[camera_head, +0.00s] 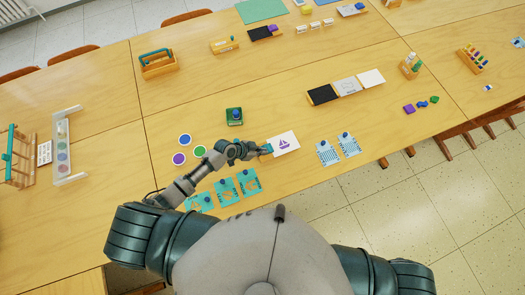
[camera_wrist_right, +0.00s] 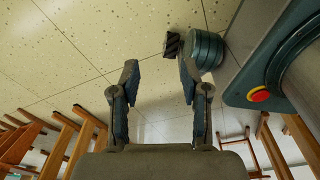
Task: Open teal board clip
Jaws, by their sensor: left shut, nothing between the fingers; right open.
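A white sheet with a purple sailboat (camera_head: 286,143) lies on the table. A small teal piece, seemingly the board clip (camera_head: 268,148), shows at its left edge. My left gripper (camera_head: 258,151) is shut with nothing in it and reaches in from the left, with its tips at or close beside the teal piece. Whether they touch cannot be told, and the gripper partly hides the clip. My right gripper (camera_wrist_right: 157,68) is open and empty in the right wrist view, over the floor away from the table top. It does not show in the head view.
A green box with a dark blue knob (camera_head: 234,116) stands behind my left gripper. Round colour discs (camera_head: 184,139) lie to its left. Several teal cards (camera_head: 225,188) lie in front, and two blue-patterned cards (camera_head: 337,149) lie to the right. The table between sheet and black tray (camera_head: 322,95) is clear.

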